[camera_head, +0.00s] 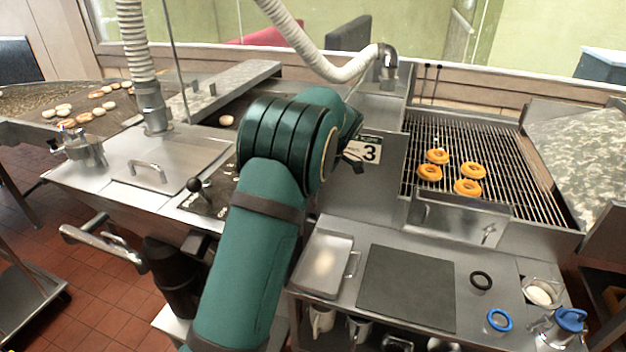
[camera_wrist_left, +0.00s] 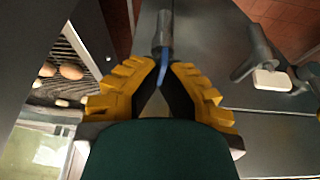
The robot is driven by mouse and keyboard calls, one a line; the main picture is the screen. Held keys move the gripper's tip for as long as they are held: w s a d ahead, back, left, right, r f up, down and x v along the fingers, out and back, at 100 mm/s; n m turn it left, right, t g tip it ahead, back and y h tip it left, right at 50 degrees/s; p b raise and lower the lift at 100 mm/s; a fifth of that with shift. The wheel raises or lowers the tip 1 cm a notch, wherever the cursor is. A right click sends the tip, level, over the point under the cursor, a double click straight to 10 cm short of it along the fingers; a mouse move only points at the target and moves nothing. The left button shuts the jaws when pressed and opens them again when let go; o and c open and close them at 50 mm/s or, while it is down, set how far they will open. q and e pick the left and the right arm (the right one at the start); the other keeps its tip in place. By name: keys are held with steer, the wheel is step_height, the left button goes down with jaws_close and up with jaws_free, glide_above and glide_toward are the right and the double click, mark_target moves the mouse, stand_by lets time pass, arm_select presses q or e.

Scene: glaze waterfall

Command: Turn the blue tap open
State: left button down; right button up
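The blue tap shows in the left wrist view as a thin curved blue lever (camera_wrist_left: 162,72) beside a grey cylindrical end (camera_wrist_left: 163,30). My left gripper (camera_wrist_left: 161,68) has yellow-backed fingers with black pads, one on each side of the lever. The tips lean close together around it; I cannot tell whether they press on it. In the head view, a green arm of mine fills the middle. My right gripper is not in view.
A grill (camera_head: 520,190) holds several orange rings. A dark mat (camera_head: 408,290), a blue ring (camera_head: 499,320) and a blue-topped jug (camera_head: 571,320) are on the front counter.

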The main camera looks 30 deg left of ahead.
arm_select(q)
steer(key=shift+f, duration=0.1)
steer(key=c, duration=1.2)
jaws_free()
steer(key=shift+o, duration=0.2)
steer(key=v, duration=1.2)
steer(key=shift+s+a, duration=0.1)
